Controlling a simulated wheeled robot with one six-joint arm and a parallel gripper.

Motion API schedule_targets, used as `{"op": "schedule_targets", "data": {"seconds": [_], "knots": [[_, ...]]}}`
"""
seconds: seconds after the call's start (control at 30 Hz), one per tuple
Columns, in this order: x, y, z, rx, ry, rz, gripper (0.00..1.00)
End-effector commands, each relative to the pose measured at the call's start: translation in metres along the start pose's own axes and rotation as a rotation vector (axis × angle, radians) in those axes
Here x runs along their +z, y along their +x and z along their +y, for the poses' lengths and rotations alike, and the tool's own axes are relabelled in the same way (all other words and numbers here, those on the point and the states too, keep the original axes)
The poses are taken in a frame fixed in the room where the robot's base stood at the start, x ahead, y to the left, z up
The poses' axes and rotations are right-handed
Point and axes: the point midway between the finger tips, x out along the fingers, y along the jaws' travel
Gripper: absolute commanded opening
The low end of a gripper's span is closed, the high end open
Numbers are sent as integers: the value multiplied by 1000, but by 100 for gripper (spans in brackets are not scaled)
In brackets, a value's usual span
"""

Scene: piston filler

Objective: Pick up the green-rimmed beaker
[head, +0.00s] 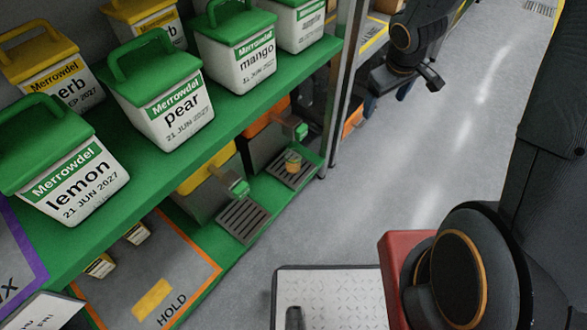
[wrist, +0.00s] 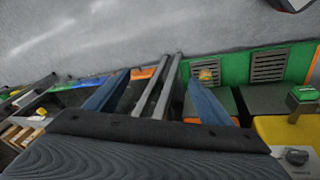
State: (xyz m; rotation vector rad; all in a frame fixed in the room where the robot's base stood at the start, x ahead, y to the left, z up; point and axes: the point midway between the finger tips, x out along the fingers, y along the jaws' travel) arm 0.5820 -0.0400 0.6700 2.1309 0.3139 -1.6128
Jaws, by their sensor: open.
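A small beaker (head: 292,162) with yellow-orange contents stands on the drip grate of the far filling machine on the lower shelf. Its rim looks greenish, but it is too small to be sure. It also shows in the wrist view (wrist: 207,76), beyond the tip of my right-hand finger. My gripper (head: 410,80) is right of the shelf post in the head view, apart from the beaker. In the wrist view my gripper (wrist: 155,88) has its two fingers spread wide, with nothing held between them.
Metal shelf posts (wrist: 160,88) stand in front of my gripper, between its fingers in view. A second machine's empty drip grate (head: 242,220) lies nearer. Labelled tubs, such as the pear tub (head: 178,115), fill the green shelf above. The grey floor (head: 440,150) right of the shelf is clear.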

Motion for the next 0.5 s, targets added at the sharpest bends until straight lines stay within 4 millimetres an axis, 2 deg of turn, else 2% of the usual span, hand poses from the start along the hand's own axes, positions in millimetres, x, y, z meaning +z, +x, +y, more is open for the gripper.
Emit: {"op": "schedule_targets", "data": {"seconds": [0.03, 0.1, 0.27, 0.4, 0.5], "knots": [[-10, 43, -2, -10, -50, 25, 75], [-24, 83, -5, -28, -126, 69, 75], [-49, 175, -26, -102, -292, 167, 75], [-60, 252, -58, -200, -430, 251, 75], [-60, 301, -84, -283, -517, 305, 75]]}}
